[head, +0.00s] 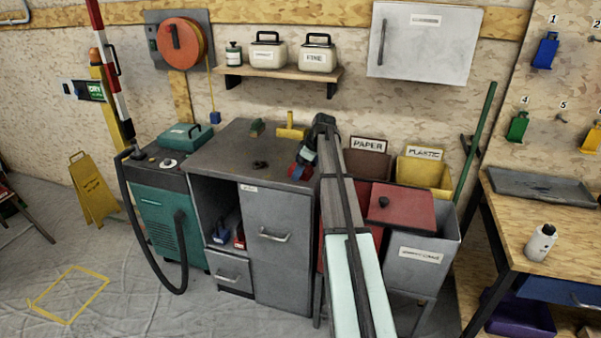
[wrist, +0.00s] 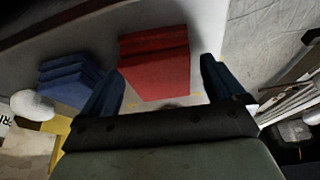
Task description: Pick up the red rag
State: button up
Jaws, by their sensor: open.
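The red rag (wrist: 155,65) looks like a thick folded stack on a grey surface in the wrist view. It shows between the two dark blue fingers of my gripper (wrist: 162,72), with a gap on each side. My gripper is open and empty. How far the fingertips are above the rag is hard to tell. In the head view my gripper (head: 303,167) is low over the right front of the grey cabinet top (head: 225,150), with a small red patch at its fingers. My arm hides part of that corner.
A blue folded stack (wrist: 70,82) lies left of the red rag in the wrist view. A yellow-handled tool (head: 291,131) stands at the back of the cabinet top. Red, yellow and grey bins (head: 412,262) stand to the right. The cabinet top's left front is mostly clear.

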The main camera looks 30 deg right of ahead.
jog(key=c, duration=1.1)
jog(key=shift+o, duration=0.2)
notch_tip(320, 180, up, 10)
dwell(0.3)
jog(key=o, duration=0.5)
jog(key=c, duration=0.4)
jog(key=w+a+f, duration=0.2)
jog(key=w+a, duration=0.8)
jog(key=a, duration=0.3)
jog(key=shift+w+f, duration=0.15)
jog(key=shift+w, duration=0.25)
